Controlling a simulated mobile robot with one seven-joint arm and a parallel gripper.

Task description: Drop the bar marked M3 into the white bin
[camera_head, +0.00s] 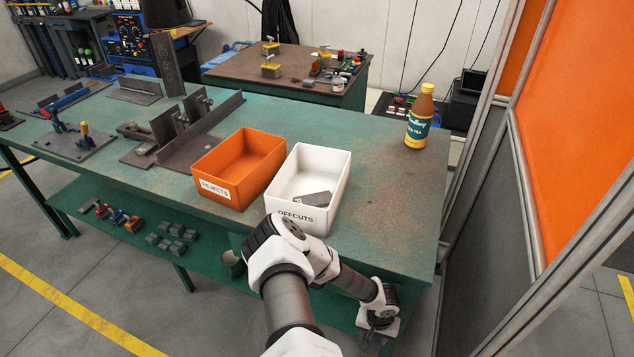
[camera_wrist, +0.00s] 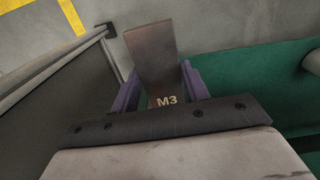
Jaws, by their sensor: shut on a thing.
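The bar marked M3 (camera_wrist: 150,60) is a brownish-grey flat bar with its mark in pale characters, seen in the wrist view. My gripper (camera_wrist: 161,88) is shut on it, with a purple finger on each side. In the head view my gripper (camera_head: 374,335) hangs low at the table's front right, below the tabletop and apart from the white bin. The bar is hard to make out there. The white bin (camera_head: 325,163), labelled OFFCUTS, stands open on the table near its front edge. A grey block lies inside it (camera_head: 317,199).
An orange bin (camera_head: 268,141) labelled REJECTS stands left of the white bin. A bottle (camera_head: 420,117) stands at the table's right. Metal fixtures (camera_head: 187,125) occupy the left. A lower shelf (camera_head: 100,198) holds small blocks. A framed orange panel (camera_head: 580,130) borders the right.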

